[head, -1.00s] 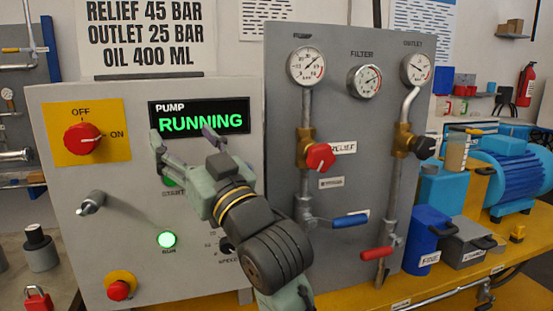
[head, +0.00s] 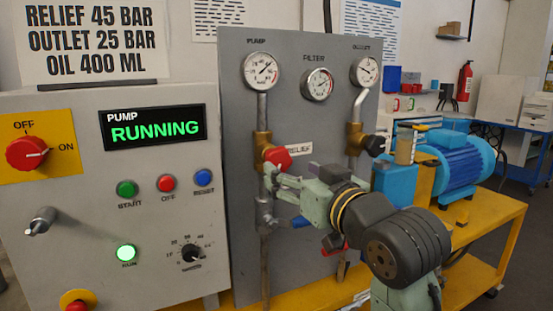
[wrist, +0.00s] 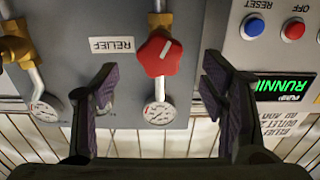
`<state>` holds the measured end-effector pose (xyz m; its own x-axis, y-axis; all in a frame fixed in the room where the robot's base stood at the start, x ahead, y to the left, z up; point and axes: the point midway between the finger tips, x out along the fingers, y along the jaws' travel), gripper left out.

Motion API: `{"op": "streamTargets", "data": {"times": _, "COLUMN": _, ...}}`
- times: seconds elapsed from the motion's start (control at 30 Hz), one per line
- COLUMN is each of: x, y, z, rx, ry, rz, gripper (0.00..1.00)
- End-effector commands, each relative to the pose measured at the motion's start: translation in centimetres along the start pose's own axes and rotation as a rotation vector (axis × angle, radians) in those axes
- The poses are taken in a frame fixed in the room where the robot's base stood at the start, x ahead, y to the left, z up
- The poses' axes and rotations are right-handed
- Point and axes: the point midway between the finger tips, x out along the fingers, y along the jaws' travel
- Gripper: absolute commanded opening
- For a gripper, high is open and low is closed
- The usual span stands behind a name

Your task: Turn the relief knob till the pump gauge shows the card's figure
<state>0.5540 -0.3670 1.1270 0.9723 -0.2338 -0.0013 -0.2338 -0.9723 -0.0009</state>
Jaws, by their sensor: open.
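The red relief knob (head: 277,157) sits on a brass valve on the grey panel, left of its RELIEF label. The pump gauge (head: 262,70) is above it, its needle pointing up and right; the exact figure is too small to read. The card (head: 90,42) reads RELIEF 45 BAR, OUTLET 25 BAR, OIL 400 ML. My gripper (head: 274,184) is at the knob's lower side in the head view. In the wrist view, the knob (wrist: 159,56) lies ahead between the open, empty fingers of my gripper (wrist: 160,78), with clear space on both sides.
A black outlet knob (head: 374,145) is right of the relief knob. The filter gauge (head: 317,84) and outlet gauge (head: 366,70) share the panel. The pump display (head: 155,128) reads RUNNING. Blue and red lever handles below are partly hidden by my arm.

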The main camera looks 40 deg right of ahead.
Motion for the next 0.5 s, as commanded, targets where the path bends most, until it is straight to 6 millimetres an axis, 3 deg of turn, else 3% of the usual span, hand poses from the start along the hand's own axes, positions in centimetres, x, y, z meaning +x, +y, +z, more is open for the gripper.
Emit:
{"op": "streamTargets", "data": {"times": 0.2, "x": 4.3, "y": 0.0, "z": -0.2, "rx": 0.001, "ry": -0.002, "rz": -0.002, "gripper": 0.66}}
{"op": "streamTargets", "data": {"times": 0.5, "x": 6.9, "y": 0.0, "z": -0.1, "rx": 0.000, "ry": 0.001, "rz": 0.000, "gripper": 0.66}}
